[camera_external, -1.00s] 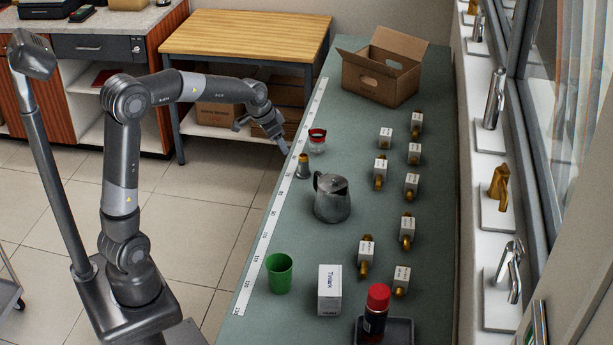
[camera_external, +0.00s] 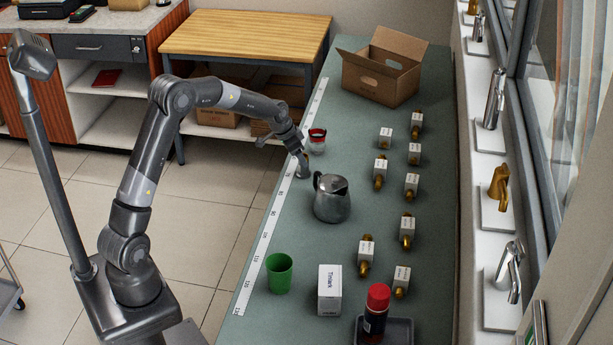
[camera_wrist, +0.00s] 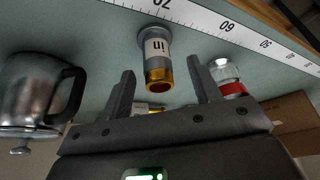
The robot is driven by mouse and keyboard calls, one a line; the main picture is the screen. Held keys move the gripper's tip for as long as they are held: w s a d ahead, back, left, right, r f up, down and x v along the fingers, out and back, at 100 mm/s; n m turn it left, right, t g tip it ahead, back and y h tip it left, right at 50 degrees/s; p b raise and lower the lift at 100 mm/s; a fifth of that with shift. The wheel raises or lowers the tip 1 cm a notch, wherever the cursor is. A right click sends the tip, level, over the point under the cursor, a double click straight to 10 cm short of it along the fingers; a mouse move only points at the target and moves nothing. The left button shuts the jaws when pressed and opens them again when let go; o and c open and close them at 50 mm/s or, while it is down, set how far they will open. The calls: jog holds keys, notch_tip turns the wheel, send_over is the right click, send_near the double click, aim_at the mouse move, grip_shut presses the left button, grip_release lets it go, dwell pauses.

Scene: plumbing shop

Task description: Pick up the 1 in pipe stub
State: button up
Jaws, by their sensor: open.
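The pipe stub (camera_external: 303,170) stands on the green bench top by the measuring strip, partly covered by my gripper in the external view. In the wrist view the stub (camera_wrist: 157,52) is a grey cylinder with a flared base, a brass-coloured open end and a label reading "in"; its full size mark cannot be read. My gripper (camera_external: 299,153) is at the stub, above the bench's left edge. In the wrist view my gripper (camera_wrist: 161,70) is open, with one finger to each side of the stub's brass end and visible gaps between.
A green cup (camera_external: 279,274), a white box (camera_external: 329,290) and several labelled brass fittings (camera_external: 381,172) stand farther off. An open carton (camera_external: 378,78) is at the back.

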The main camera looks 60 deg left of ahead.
jog(key=x, duration=0.5)
jog(key=shift+w+d+r, duration=0.15)
jog(key=shift+w+d, duration=0.1)
jog(key=shift+c, duration=0.3)
jog(key=shift+r, duration=0.1)
grip_shut()
